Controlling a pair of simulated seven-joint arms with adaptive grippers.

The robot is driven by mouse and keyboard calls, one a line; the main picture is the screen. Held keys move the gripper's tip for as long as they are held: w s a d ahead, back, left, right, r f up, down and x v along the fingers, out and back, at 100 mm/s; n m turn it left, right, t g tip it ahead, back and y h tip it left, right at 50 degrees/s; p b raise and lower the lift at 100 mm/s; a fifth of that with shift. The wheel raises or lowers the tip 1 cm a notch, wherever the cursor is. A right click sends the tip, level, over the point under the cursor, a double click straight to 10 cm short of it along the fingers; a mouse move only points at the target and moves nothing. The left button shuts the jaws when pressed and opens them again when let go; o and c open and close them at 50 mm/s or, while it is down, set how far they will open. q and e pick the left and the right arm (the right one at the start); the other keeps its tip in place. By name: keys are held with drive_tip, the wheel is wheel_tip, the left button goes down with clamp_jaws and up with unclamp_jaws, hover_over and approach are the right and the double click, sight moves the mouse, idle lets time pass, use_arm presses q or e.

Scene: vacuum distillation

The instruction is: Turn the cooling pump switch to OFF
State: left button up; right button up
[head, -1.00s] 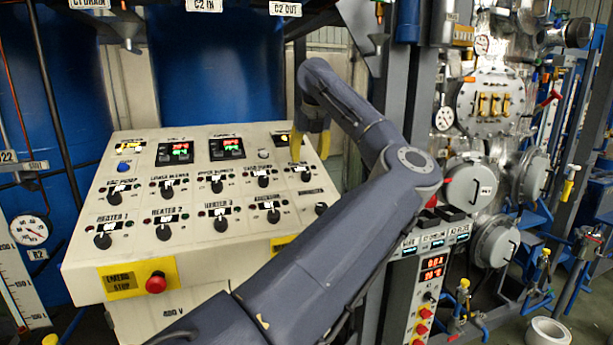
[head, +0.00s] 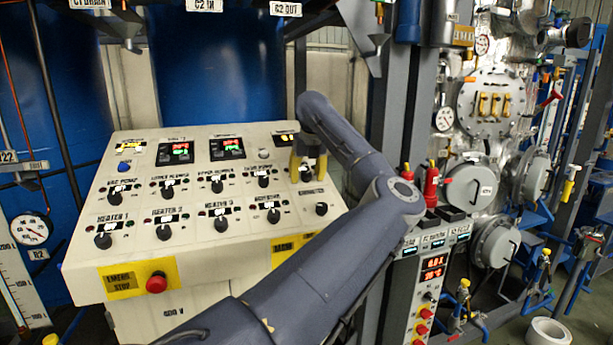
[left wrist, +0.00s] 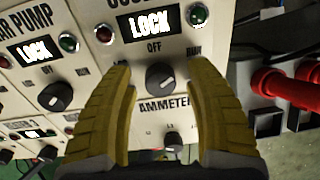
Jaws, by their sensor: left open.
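The cooling pump switch (left wrist: 160,75) is a round black knob on the cream control panel (head: 140,230). In the left wrist view, OFF is printed above it, and a lit LOCK display (left wrist: 152,26) sits higher, between a green and a red lamp. I cannot tell clearly which way the knob points. My left gripper (head: 308,172) is open, with its yellow fingers on either side of the knob at the panel's upper right. In the left wrist view the fingers (left wrist: 160,66) flank the knob with gaps on both sides. My right gripper is not in view.
A neighbouring pump knob (left wrist: 55,97) is close on the left, and the ammeter knob (left wrist: 173,142) is just below. A red emergency stop button (head: 156,282) is on the panel's front. Red handles (head: 431,185) stand right of my arm.

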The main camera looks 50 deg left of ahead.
use_arm(q)
clamp_jaws()
drive_tip(key=shift+n, duration=0.4)
drive_tip(key=n, duration=0.5)
drive_tip(key=shift+n, duration=0.3)
drive_tip(key=n, duration=0.5)
drive_tip(key=shift+f, duration=0.1)
drive_tip(key=shift+n, duration=0.4)
idle(0.3)
